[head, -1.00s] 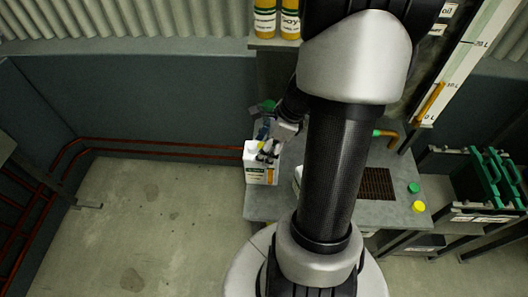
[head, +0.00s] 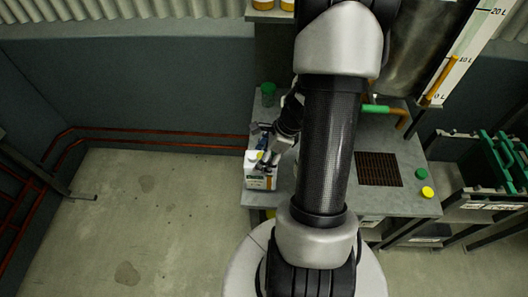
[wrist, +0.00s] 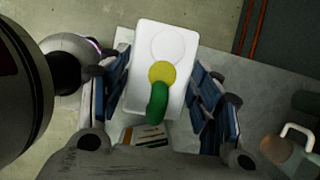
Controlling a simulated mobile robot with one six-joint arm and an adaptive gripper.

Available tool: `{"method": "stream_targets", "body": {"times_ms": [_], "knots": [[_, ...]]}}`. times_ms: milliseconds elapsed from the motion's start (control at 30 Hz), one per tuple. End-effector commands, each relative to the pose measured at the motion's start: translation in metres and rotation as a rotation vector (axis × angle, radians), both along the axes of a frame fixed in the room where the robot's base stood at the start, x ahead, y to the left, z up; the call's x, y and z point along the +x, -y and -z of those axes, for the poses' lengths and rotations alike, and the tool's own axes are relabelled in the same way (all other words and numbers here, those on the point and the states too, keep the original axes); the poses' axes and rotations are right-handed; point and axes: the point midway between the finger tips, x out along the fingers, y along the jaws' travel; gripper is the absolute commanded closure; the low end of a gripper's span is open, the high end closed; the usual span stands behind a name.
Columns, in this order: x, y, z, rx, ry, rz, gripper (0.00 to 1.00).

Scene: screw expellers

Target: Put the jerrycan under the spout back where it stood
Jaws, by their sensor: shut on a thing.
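The jerrycan (head: 258,172) is white with a yellow cap and a label, upright at the left end of the grey bench (head: 320,205). My gripper (head: 271,158) is shut on it from behind. In the wrist view the jerrycan's white top (wrist: 158,60) lies between the blue-padded fingers of my gripper (wrist: 155,95), with its yellow cap and a green curved part in line. I cannot tell whether its base touches the bench. The spout, an orange pipe with a green handle (head: 375,109), is right of my arm, above a dark grate (head: 378,169).
A green cup-like object (head: 268,90) stands at the bench's back left. A green cap (head: 393,174) and a yellow cap (head: 427,192) lie at the right. Open concrete floor (head: 150,220) lies left of the bench.

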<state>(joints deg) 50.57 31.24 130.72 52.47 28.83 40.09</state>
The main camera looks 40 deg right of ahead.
Motion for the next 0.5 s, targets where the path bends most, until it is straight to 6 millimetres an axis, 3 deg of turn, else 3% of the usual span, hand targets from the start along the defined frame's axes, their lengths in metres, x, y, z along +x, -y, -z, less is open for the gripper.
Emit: {"method": "stream_targets", "body": {"times_ms": [433, 467, 500], "knots": [[0.001, 0.0007, 0.0082, -0.002, 0.003, 0.0, 1.0], [0.0004, 0.0003, 0.0091, -0.001, 0.001, 0.0, 0.41], [0.0003, 0.0004, 0.0083, -0.001, 0.001, 0.0, 0.39]]}}
